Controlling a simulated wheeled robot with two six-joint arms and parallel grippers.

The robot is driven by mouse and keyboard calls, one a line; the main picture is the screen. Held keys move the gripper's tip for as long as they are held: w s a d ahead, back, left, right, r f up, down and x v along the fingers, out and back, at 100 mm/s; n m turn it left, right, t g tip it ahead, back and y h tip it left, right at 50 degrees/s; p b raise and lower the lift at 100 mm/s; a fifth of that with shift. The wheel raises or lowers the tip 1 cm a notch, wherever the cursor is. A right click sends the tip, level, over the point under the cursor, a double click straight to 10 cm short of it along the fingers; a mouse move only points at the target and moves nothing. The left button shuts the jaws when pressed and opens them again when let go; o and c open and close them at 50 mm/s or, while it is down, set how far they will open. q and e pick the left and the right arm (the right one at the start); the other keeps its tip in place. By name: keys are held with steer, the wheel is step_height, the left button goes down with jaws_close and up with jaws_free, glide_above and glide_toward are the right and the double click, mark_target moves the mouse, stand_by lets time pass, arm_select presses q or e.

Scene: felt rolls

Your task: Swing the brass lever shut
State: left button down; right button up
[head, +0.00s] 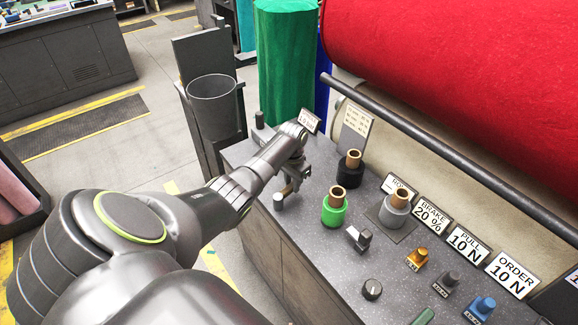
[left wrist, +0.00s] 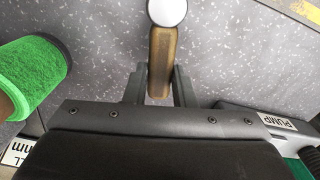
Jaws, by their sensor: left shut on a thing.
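The brass lever (left wrist: 161,52) shows in the left wrist view as a brass bar with a round, pale grey knob (left wrist: 167,12) at its end. My left gripper (left wrist: 159,85) is shut on the bar, one dark finger on each side of it. In the head view the left gripper (head: 290,180) is at the far left end of the speckled console (head: 300,235). The pale knob (head: 278,201) shows just in front of it, and the gripper and wrist hide most of the lever. My right gripper is in neither view.
A green felt roll (head: 334,212) stands close to the right of the left gripper, with black (head: 350,175) and grey (head: 394,215) rolls beyond. A dark rail (head: 440,145) runs behind, under a big red roll (head: 470,70). A PUMP label (left wrist: 279,123) lies beside the gripper.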

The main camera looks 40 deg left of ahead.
arm_select(q)
steer(key=shift+d+r+m+p, duration=0.1)
steer(key=shift+d+m+p, duration=0.55)
steer(key=shift+m, duration=0.55)
steer(key=c, duration=1.2)
jaws_free()
steer(key=shift+s+d, duration=0.1)
steer(key=shift+r, duration=0.5)
step_height(320, 180, up, 16)
steer(key=b, duration=0.1)
steer(key=shift+r+b, duration=0.2)
steer(key=shift+b, duration=0.2)
